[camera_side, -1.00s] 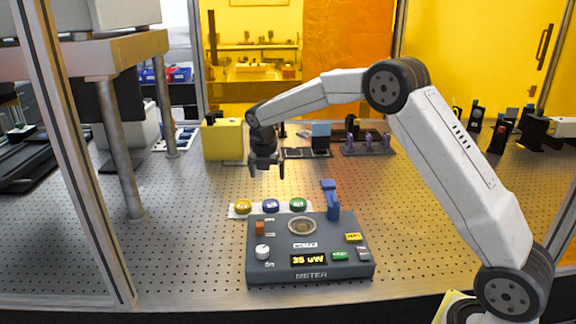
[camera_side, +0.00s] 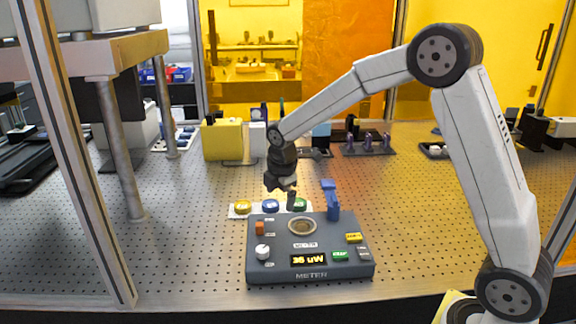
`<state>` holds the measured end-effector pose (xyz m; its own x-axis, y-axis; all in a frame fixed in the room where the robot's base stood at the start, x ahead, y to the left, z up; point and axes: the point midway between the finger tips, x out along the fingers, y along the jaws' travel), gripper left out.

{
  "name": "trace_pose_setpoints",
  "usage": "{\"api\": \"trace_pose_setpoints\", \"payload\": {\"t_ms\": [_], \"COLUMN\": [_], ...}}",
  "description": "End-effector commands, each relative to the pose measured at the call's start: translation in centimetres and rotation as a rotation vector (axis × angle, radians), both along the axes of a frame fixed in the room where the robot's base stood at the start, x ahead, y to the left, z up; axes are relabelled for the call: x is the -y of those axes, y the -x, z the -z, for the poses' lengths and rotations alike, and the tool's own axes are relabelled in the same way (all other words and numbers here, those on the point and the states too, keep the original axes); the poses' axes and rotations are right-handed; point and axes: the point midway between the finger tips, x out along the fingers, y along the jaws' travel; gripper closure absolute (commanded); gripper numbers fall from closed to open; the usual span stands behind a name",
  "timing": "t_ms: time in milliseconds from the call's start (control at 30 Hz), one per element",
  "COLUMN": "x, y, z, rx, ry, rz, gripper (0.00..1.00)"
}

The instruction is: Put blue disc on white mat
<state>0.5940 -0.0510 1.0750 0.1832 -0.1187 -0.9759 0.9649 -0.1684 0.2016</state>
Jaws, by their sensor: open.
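The blue disc (camera_side: 270,206) lies on a white strip (camera_side: 232,213) behind the meter, between a yellow disc (camera_side: 243,207) and a green disc (camera_side: 299,204). I cannot tell whether this strip is the white mat; no other clear white mat shows. My gripper (camera_side: 281,196) is open and empty, pointing down just above the strip, between the blue and green discs in the picture. One finger overlaps the green disc's left edge. I cannot tell whether it touches anything.
The grey meter box (camera_side: 283,272) with a round recess (camera_side: 302,226) stands just in front of the strip. A blue upright piece (camera_side: 333,204) stands at its back right. A yellow block (camera_side: 222,140) and a dark rack (camera_side: 367,149) stand behind.

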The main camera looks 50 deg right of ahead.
Motion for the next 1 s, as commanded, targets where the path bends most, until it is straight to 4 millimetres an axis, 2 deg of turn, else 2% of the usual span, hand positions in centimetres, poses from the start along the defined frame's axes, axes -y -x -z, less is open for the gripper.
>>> {"api": "trace_pose_setpoints", "payload": {"t_ms": [300, 700, 800, 1000], "x": [-2.4, -4.5, -4.8, -5.0], "y": [6.9, 16.3, 18.1, 20.1], "z": [1.1, 3.1, 3.6, 4.1], "rx": [0.063, 0.109, 0.115, 0.121], "ry": [-0.147, -0.319, -0.35, -0.383], "rz": [0.473, 1.082, 1.201, 1.332], "gripper": [0.0, 0.0, 0.0, 0.0]}}
